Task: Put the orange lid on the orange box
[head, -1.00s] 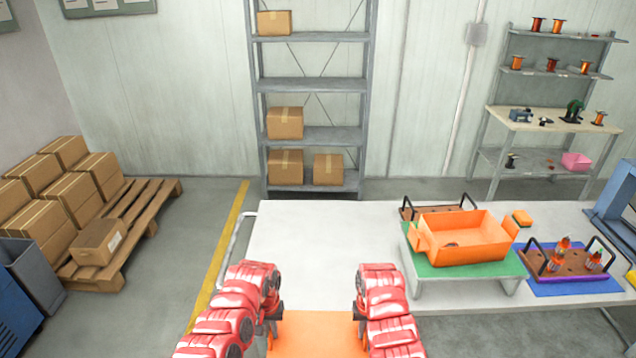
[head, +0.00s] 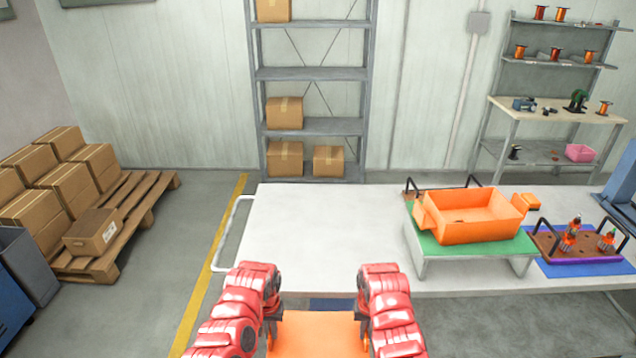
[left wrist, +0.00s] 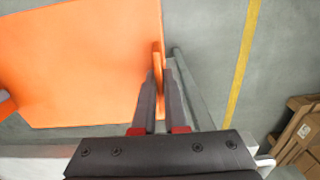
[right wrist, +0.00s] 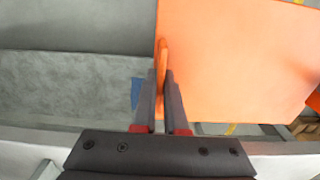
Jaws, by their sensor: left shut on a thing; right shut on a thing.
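The flat orange lid (head: 318,335) is held between my two grippers in front of the white table's near edge. My left gripper (head: 273,318) is shut on the lid's left edge, and the left wrist view shows its fingers closed on a raised orange tab (left wrist: 157,62). My right gripper (head: 362,318) is shut on the opposite edge, with its fingers on a similar tab (right wrist: 163,60) in the right wrist view. The open orange box (head: 478,232) stands on a green-topped stand (head: 440,250) at the table's right. The near part of the lid is cut off by the frame.
The white table (head: 310,225) is bare to the left of the stand. A brown tray with black handles (head: 575,251) holds several parts on a blue mat at the far right. A grey shelf (head: 312,126) with boxes and a pallet (head: 130,235) stand beyond.

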